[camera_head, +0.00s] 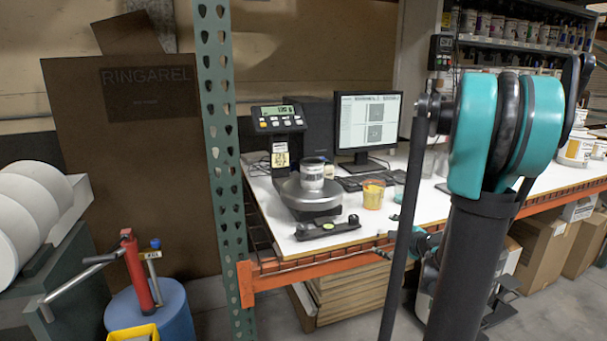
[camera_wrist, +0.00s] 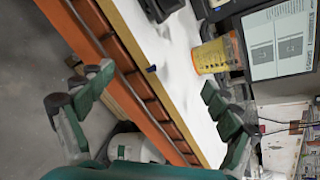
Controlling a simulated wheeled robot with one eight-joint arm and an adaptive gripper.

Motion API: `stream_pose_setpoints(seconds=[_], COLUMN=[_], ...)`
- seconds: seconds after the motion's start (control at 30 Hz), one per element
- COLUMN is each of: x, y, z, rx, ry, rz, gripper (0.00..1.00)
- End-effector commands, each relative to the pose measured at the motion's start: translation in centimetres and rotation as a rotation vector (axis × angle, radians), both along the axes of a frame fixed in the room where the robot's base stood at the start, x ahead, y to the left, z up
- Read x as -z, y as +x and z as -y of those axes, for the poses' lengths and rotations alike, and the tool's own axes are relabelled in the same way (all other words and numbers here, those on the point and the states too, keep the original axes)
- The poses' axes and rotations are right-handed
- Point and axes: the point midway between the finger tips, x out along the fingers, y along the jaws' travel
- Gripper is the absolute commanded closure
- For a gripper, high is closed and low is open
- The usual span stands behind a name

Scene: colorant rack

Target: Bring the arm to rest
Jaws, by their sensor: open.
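My gripper (camera_wrist: 157,82) is open and empty in the wrist view, its green fingers wide apart at the front edge of the white table (camera_wrist: 180,70). Nothing is between its fingertips. In the head view my arm's teal joint and dark link stand at the right and hide most of the gripper. Small teal and grey parts of it show low by the table's front edge. A yellow-orange cup (camera_head: 373,194) stands on the table, apart from the gripper. It also shows in the wrist view (camera_wrist: 211,56).
A scale (camera_head: 310,198) with a can (camera_head: 312,174) on it stands left of the cup. A monitor (camera_head: 368,125) is behind. The orange rack beam (camera_head: 265,281) runs below the table front. A green upright (camera_head: 221,150) stands left. Boxes (camera_head: 545,248) are under the table at right.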

Motion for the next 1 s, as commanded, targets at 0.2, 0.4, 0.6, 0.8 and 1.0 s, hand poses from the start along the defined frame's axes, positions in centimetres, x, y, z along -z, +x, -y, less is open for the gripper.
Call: stream_pose_setpoints(seconds=[0.2,0.4,0.6,0.8,1.0], x=[4.1,7.9,10.2,10.6,10.6], y=[-7.5,-15.7,-21.7,-23.4,-23.4], z=[-7.7,-9.9,-8.7,-7.9,-7.9], rx=[-0.412,-0.839,-1.198,-1.312,-1.312], ry=[-0.574,-1.077,-1.444,-1.551,-1.551], rz=[-0.070,-0.102,-0.121,-0.128,-0.128], gripper=[0.10,0.10,0.10,0.10,0.10])
